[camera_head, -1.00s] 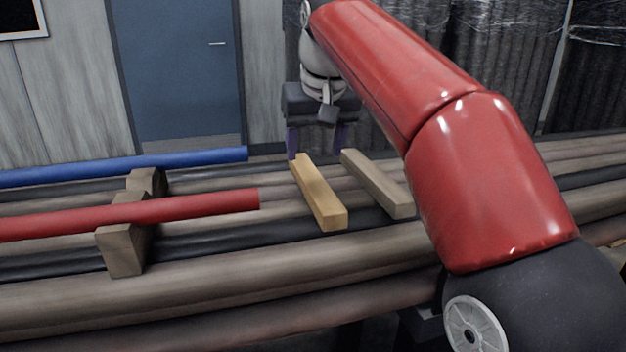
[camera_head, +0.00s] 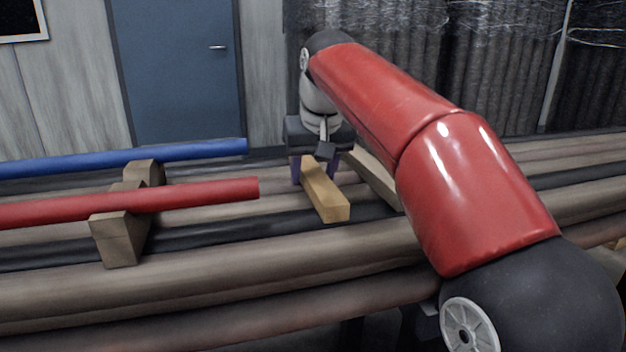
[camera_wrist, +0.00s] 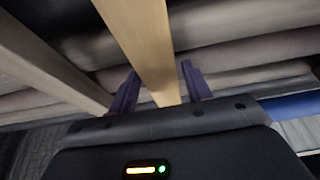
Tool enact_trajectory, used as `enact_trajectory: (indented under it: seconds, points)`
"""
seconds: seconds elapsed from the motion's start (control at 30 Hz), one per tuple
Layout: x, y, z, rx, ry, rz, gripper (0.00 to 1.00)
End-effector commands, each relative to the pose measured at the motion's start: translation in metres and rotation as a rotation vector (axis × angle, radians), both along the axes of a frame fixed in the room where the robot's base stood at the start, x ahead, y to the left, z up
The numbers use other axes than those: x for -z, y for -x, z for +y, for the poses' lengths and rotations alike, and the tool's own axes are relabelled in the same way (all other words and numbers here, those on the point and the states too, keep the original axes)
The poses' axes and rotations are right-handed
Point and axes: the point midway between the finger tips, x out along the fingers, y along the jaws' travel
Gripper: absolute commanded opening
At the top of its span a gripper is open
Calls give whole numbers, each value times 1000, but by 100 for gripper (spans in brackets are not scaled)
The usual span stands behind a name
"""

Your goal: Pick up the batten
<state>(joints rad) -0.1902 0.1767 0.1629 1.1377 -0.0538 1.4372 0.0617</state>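A pale yellow wooden batten (camera_head: 328,194) lies across the pipes in the middle of the head view. In the wrist view the batten (camera_wrist: 146,40) runs down between the two purple fingers of my gripper (camera_wrist: 160,84). My gripper (camera_head: 315,172) is open at the batten's far end, with one finger on each side. The wrist view shows a gap between each finger and the wood. The batten's far end is partly hidden by the gripper in the head view.
A greyer batten (camera_head: 372,180) lies close to the right, partly behind my arm. A red tube (camera_head: 200,194) and a blue tube (camera_head: 190,152) lie to the left by wooden blocks (camera_head: 122,228). Several large pipes (camera_head: 220,268) form the uneven surface below.

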Motion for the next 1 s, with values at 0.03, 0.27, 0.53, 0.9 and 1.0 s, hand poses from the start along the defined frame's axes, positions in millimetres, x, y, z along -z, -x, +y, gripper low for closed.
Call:
enact_trajectory:
  seconds: [0.03, 0.27, 0.53, 0.9, 1.0]
  points:
    - [0, 0, 0, 0, 0, 0, 42]
    - [0, 0, 0, 0, 0, 0, 12]
    - [-1, 0, 0, 0, 0, -1, 10]
    - [-34, 1, -2, 1, -1, -1, 10]
    - [-47, 1, -4, 1, 0, 0, 10]
